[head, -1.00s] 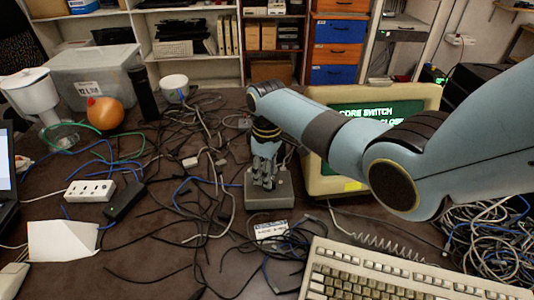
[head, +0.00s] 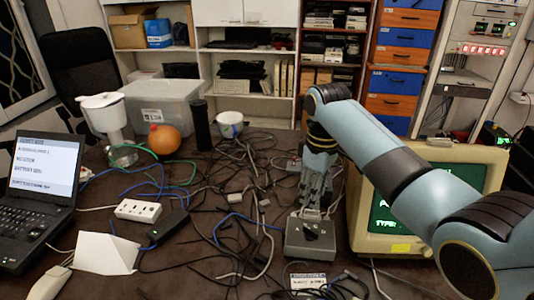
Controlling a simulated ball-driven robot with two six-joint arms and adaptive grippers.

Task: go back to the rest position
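My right arm comes in from the right, and my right gripper (head: 313,207) points down just above the back of a small grey box (head: 310,240) on the dark table (head: 205,285). The fingers are small and dark here, and I cannot tell whether they are open or shut. I see nothing clearly held in them. The top of the grey box shows in front of the fingertips. My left gripper is not in view.
A beige monitor (head: 405,245) stands close to my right arm, partly hidden by it. Tangled cables (head: 245,165) cover the table's middle. A laptop (head: 45,175), power strip (head: 138,210), orange gourd-like object (head: 163,139) and clear bin (head: 165,110) are at left.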

